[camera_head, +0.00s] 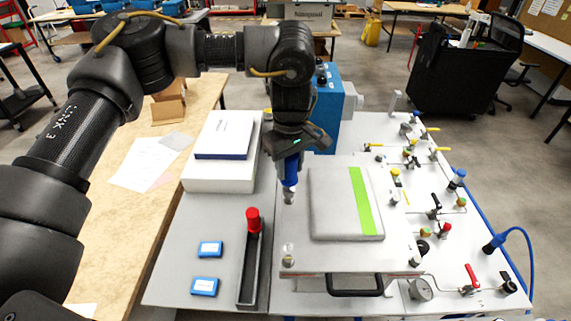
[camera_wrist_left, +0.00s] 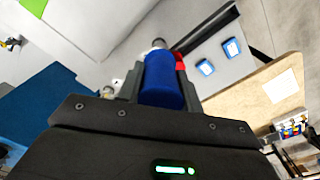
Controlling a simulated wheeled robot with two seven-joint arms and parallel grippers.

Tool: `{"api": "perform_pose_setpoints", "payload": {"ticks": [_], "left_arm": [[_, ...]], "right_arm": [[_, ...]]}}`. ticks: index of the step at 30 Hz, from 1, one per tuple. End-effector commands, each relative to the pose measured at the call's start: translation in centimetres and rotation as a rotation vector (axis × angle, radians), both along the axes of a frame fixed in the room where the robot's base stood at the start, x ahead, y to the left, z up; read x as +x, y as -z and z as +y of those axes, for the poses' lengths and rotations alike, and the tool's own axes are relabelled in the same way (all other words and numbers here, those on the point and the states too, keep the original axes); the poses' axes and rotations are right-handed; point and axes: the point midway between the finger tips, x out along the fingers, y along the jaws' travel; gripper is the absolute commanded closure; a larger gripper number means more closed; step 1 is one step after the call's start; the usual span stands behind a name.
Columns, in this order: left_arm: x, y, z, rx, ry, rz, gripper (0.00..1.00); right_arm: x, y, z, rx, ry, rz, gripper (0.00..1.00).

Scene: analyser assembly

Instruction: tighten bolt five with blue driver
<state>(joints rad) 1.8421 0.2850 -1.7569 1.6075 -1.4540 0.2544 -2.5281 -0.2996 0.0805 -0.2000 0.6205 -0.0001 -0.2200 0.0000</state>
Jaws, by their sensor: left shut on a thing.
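My left gripper (camera_head: 290,156) is shut on the blue driver (camera_head: 290,172), which also shows between the fingers in the left wrist view (camera_wrist_left: 163,82). The driver hangs roughly upright, tip down, over the left part of the analyser box (camera_head: 303,255). A bolt (camera_head: 289,260) stands at the box's front left corner, apart from the driver and nearer to me. Another bolt (camera_head: 415,261) shows at the front right corner. Whether the driver tip touches anything below it I cannot tell. Which bolt is number five is not readable. My right gripper is not in view.
A red-handled driver (camera_head: 253,220) stands in a dark narrow tray (camera_head: 246,285) left of the box. Two small blue boxes (camera_head: 210,249) lie beside it. A grey plate with a green stripe (camera_head: 361,200) lies on the box. Valves and a gauge (camera_head: 420,289) crowd the right side.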

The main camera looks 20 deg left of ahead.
Motion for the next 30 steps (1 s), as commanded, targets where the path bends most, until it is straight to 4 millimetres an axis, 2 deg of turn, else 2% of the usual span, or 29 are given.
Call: {"api": "perform_pose_setpoints", "payload": {"ticks": [30], "left_arm": [[0.18, 0.62, -0.08, 0.000, 0.000, 0.000, 1.00]], "right_arm": [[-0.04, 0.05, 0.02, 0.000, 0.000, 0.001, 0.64]]}}
